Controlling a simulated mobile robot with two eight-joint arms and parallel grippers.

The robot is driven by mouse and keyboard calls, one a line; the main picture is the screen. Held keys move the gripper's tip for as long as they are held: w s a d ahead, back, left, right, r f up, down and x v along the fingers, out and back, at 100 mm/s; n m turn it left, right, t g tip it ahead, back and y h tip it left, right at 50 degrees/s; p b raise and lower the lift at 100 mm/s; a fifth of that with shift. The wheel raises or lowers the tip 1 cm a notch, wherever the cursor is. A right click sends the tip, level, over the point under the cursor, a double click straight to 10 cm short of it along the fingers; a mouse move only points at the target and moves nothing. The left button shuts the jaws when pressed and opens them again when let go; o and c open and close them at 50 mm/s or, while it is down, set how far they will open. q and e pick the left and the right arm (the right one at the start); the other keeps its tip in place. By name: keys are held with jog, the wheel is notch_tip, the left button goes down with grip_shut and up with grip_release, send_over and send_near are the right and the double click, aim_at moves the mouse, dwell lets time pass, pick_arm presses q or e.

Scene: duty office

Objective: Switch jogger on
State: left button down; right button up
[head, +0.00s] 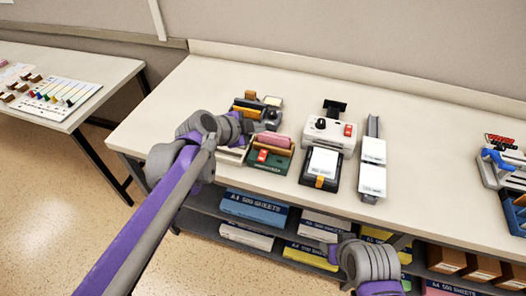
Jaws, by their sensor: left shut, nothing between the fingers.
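A white machine (329,133) with a black knob, a red switch and a black upright plate stands mid-table; it looks like the jogger. Whether its switch is on or off is too small to tell. Just in front of it is a black unit (322,166) with a white top and an orange tab. My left gripper (262,124) is shut and empty, left of the white machine and apart from it, above small items; its fingertips are hard to make out. My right gripper (334,253) is low at the table's front edge; its fingers are not clear.
A green tray with pink and red items (269,157) sits left of the machine.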

pick_arm(q)
jog(key=b, duration=0.5)
send_over(260, 155)
jog(key=f, duration=0.7)
jog(key=shift+s+f, duration=0.1)
jog(key=shift+s, duration=0.1)
jog(key=shift+w+f+b, duration=0.2)
jog(key=shift+f+b, duration=0.2)
jog(key=shift+f, duration=0.3)
pick_arm(e)
notch_tip(260, 155, down, 7)
jog(key=s, duration=0.2)
pick_arm(q)
jog(key=shift+f, duration=0.1)
jog(key=shift+w+d+f, duration=0.1)
jog(key=shift+f, duration=0.25)
pick_arm(e)
jog(key=shift+f, duration=0.15)
